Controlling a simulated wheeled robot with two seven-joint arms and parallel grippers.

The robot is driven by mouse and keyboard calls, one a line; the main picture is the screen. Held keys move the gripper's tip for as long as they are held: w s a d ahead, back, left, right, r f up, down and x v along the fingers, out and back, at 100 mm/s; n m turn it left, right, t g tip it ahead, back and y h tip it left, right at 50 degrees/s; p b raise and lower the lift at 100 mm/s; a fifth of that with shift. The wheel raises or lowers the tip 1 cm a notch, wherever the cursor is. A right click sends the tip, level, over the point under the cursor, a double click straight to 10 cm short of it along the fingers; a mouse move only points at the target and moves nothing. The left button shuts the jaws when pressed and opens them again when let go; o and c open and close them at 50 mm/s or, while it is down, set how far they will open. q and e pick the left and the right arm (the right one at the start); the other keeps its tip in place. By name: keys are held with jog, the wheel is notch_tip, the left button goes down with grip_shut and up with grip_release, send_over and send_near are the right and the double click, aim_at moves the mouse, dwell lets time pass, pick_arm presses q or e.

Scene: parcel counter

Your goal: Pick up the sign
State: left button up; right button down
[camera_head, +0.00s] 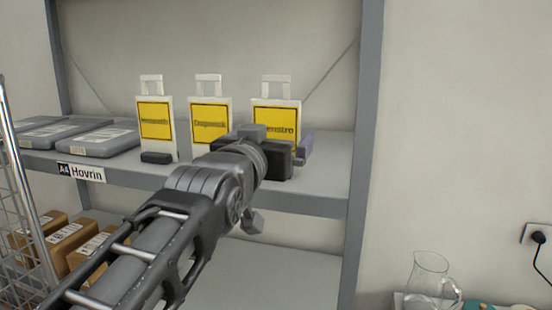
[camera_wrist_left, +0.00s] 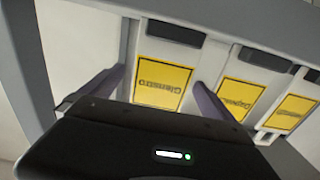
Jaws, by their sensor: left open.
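Three white signs with yellow panels and top handles stand in a row on the grey shelf. The right sign (camera_head: 276,115), partly hidden behind my left gripper (camera_head: 272,148), also shows in the left wrist view (camera_wrist_left: 162,78). The middle sign (camera_head: 209,113) and the left sign (camera_head: 155,118) stand to its left. In the left wrist view the signs appear upside down, and my open fingers lie on either side of the right sign's panel. I cannot tell whether they touch it. My right gripper is not in view.
Grey flat parcels (camera_head: 98,141) lie on the shelf at the left, above a Hovrin label (camera_head: 82,172). A shelf post (camera_head: 363,150) stands close to the right of my gripper. Brown boxes (camera_head: 70,248) sit below. A glass jug (camera_head: 428,277) stands at lower right.

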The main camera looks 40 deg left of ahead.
aim_at(276, 133)
pick_arm(q)
jog(key=shift+w+a, duration=0.1)
jog(key=shift+w, duration=0.1)
jog(key=shift+w+a+r, duration=0.1)
jog(key=shift+w, duration=0.05)
jog(key=p+x, duration=0.3)
jog(key=x, duration=0.1)
jog(key=shift+w+a, duration=0.2)
jog(key=shift+w, duration=0.15)
dwell(0.3)
jog(key=c, duration=2)
